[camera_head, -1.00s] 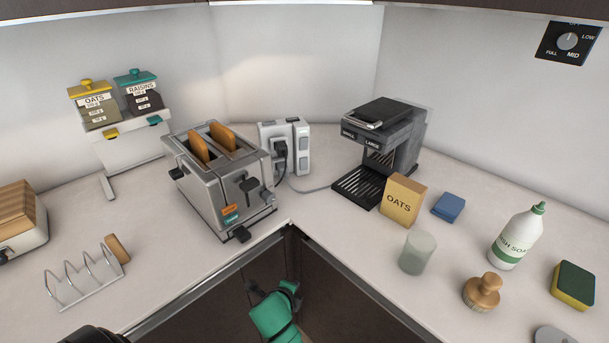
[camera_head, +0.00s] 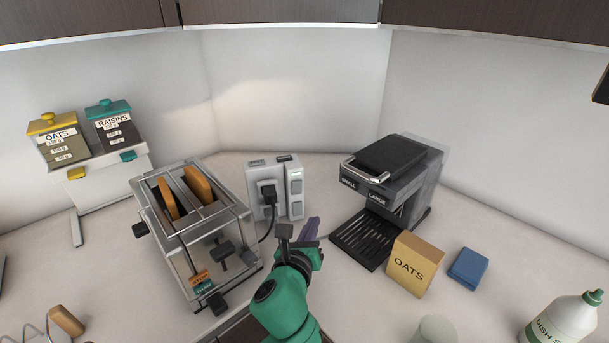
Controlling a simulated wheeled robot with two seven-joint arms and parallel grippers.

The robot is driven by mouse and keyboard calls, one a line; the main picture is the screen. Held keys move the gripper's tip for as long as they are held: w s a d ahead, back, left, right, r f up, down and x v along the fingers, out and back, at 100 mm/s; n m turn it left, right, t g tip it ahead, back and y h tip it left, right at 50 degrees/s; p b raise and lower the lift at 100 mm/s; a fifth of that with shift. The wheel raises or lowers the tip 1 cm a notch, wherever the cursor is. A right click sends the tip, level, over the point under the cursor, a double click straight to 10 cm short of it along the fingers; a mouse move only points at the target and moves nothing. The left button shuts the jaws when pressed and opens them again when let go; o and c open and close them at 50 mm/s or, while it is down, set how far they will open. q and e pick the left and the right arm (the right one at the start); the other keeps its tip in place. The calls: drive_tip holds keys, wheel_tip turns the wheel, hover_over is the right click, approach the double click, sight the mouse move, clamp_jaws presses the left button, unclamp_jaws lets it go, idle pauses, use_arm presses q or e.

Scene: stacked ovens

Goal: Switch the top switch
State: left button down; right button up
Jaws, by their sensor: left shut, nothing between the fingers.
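The grey outlet and switch block (camera_head: 273,188) stands on the counter in the back corner. A black plug with a cord sits in its left part. Its right column carries several grey rocker switches; the top switch (camera_head: 296,173) is the uppermost on the front face. Whether it is on or off cannot be told. My left gripper (camera_head: 298,238), on a green arm, comes up from the bottom centre. It is shut and empty, in front of and below the block, apart from the switch in the picture. My right gripper is not in view.
A toaster (camera_head: 205,240) with two bread slices stands close at left. The black coffee machine (camera_head: 400,180) stands at right, with an oats box (camera_head: 415,264) and a blue sponge (camera_head: 467,266) beside it. Jars on a white stand (camera_head: 100,175) are at far left.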

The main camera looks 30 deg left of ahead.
sight(297, 187)
use_arm(q)
drive_tip(key=w+a, duration=0.1)
drive_tip(key=a, duration=0.1)
drive_tip(key=w+a+r+p, duration=0.1)
drive_tip(key=w+a, duration=0.1)
drive_tip(key=w+a+r+p, duration=0.1)
drive_tip(key=w+a, duration=0.1)
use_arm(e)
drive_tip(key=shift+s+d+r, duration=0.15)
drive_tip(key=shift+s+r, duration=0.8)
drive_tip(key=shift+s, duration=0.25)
use_arm(q)
drive_tip(key=shift+f, duration=0.1)
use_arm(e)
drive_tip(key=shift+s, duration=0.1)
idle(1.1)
use_arm(q)
drive_tip(key=shift+w+a+p, duration=0.25)
drive_tip(key=shift+w+p, duration=0.05)
drive_tip(key=shift+p, duration=0.05)
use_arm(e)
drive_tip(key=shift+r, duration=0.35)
use_arm(q)
drive_tip(key=shift+a, duration=0.1)
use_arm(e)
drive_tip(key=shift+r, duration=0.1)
